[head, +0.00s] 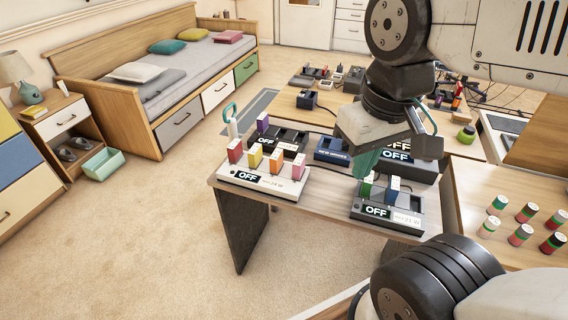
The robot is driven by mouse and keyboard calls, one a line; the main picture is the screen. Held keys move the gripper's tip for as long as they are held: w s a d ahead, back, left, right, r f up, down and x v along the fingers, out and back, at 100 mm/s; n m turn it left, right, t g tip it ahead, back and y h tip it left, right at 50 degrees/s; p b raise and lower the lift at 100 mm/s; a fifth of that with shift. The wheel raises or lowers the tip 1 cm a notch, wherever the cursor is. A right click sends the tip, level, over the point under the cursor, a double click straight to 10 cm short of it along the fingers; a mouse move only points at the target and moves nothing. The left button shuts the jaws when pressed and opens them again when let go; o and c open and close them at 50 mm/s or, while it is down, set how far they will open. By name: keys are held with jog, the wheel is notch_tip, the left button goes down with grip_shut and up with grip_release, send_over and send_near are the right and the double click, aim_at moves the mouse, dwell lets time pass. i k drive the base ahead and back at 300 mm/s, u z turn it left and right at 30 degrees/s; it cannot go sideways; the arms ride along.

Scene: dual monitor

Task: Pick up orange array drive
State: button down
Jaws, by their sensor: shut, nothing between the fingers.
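The orange drive (276,161) stands upright in the white array box (252,182) at the table's near left edge. It is between a yellow drive (255,156) and a pink drive (298,166); a red drive (235,150) stands at the left end. The box's display reads OFF. My gripper (366,162) has teal fingers pointing down; it is shut and empty. In the picture it is right of the orange drive, over the gap behind a grey box (384,213) holding a green drive (367,186) and a blue drive (393,188). My arm hides part of the table behind.
A dark box with a purple drive (262,122) stands behind the white one. A blue-fronted box (330,152) is beside it. Several red and green cylinders (521,235) stand on the right table. Cables and small devices crowd the back. Carpet (130,230) is free at left.

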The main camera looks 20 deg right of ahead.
aim_at(276, 159)
jog(key=u, duration=0.35)
jog(key=k, duration=0.45)
jog(key=u, duration=1.3)
jog(key=i, duration=0.9)
jog(key=z, duration=0.85)
jog(key=i, duration=0.6)
jog(key=z, duration=0.65)
